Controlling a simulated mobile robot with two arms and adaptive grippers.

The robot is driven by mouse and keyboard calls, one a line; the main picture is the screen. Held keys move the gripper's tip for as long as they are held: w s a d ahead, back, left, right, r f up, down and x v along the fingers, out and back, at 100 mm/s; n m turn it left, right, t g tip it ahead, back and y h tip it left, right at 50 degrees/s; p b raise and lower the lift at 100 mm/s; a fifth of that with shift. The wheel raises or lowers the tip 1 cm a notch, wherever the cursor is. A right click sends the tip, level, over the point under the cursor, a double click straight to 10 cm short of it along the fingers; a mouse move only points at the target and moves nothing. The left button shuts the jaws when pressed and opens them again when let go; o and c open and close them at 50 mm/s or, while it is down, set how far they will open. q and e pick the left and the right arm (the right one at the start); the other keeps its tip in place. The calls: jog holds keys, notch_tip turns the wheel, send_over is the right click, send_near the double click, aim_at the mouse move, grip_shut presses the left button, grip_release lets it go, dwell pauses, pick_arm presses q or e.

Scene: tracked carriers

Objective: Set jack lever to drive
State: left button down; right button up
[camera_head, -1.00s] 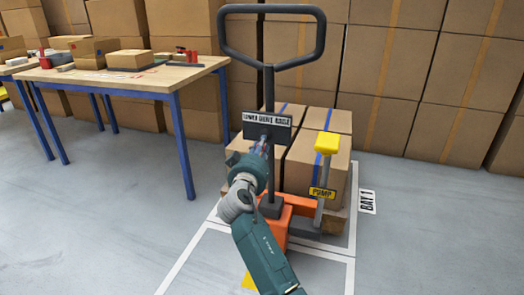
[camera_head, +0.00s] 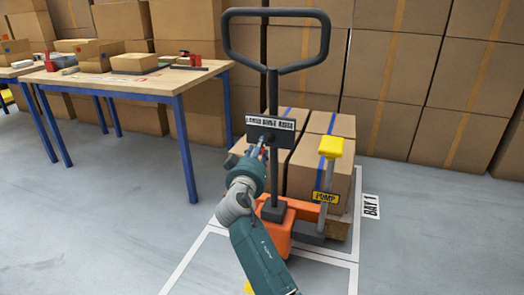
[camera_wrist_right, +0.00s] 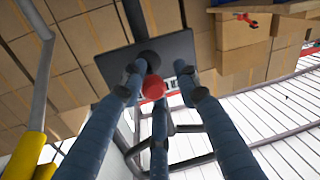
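The pallet jack (camera_head: 277,228) has an upright black handle with a loop grip (camera_head: 276,48). A dark plate (camera_head: 270,133) on its shaft carries a white label (camera_head: 271,123) that seems to read lower, drive, raise. My right gripper (camera_head: 258,148) is in front of the plate's lower left part. In the right wrist view, a red knob (camera_wrist_right: 153,88) on a dark round base shows in front of the plate (camera_wrist_right: 146,60). The spread fingers of my right gripper (camera_wrist_right: 158,90) are around the knob, with gaps visible. The lever's setting is hidden in the head view. My left gripper is not in view.
A yellow-topped pump pedal (camera_head: 330,146) stands right of the shaft, also at left in the wrist view (camera_wrist_right: 24,157). Boxes (camera_head: 308,180) sit behind the shaft. A wooden table (camera_head: 140,84) is at left. Floor to the right (camera_head: 440,235) is clear.

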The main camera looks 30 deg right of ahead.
jog(key=shift+d, duration=0.15)
jog(key=shift+s, duration=0.2)
jog(key=v, duration=0.7)
jog(key=shift+a, duration=0.25)
